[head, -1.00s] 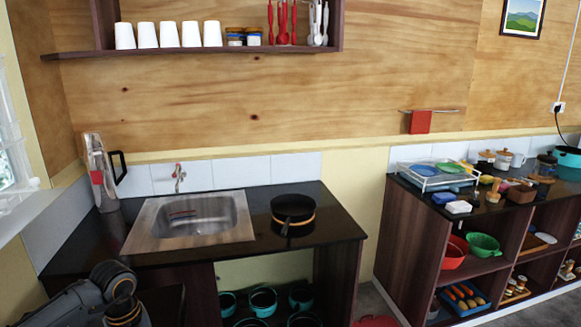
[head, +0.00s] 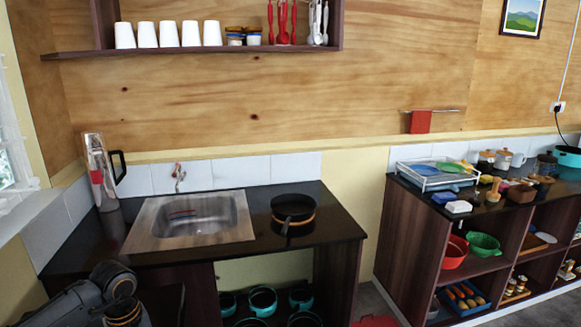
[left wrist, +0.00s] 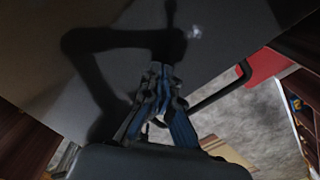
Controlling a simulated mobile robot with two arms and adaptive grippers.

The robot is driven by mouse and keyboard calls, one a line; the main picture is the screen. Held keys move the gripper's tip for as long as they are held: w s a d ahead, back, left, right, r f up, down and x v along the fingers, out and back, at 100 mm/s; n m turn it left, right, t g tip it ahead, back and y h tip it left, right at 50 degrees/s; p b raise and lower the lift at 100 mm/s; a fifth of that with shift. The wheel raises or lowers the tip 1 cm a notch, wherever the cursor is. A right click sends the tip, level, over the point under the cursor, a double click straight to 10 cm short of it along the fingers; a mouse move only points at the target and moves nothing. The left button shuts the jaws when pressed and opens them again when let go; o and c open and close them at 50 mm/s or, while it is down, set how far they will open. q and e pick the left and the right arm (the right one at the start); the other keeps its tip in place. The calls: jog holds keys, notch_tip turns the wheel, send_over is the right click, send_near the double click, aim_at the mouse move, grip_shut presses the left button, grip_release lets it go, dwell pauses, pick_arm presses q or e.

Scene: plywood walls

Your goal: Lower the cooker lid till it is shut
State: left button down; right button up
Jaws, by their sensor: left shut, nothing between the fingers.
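A broad dark flat panel (left wrist: 225,25) fills the top of the left wrist view, with the shadow of my arm on it. It may be the cooker lid, but I cannot tell its angle or whether it is shut. My left gripper (left wrist: 163,72) is shut and empty, in front of this panel; I cannot tell if it touches. In the head view only part of my left arm shows at the bottom left, beside a dark surface (head: 168,302). No cooker can be made out clearly there. My right gripper is in neither view.
A counter with a sink (head: 195,222) and a black pan (head: 293,213) stands ahead. Teal pots (head: 263,300) sit on the shelf below. A red thing (left wrist: 262,66) and grey floor (left wrist: 225,112) show beyond the panel. Another counter stands at right.

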pick_arm(q)
jog(key=shift+f+b, duration=0.95)
jog(key=shift+f, duration=0.55)
jog(key=shift+f+b, duration=1)
jog(key=shift+f, duration=0.35)
jog(key=shift+r+p, duration=2.55)
jog(key=shift+r, duration=1.15)
jog(key=shift+f, duration=0.1)
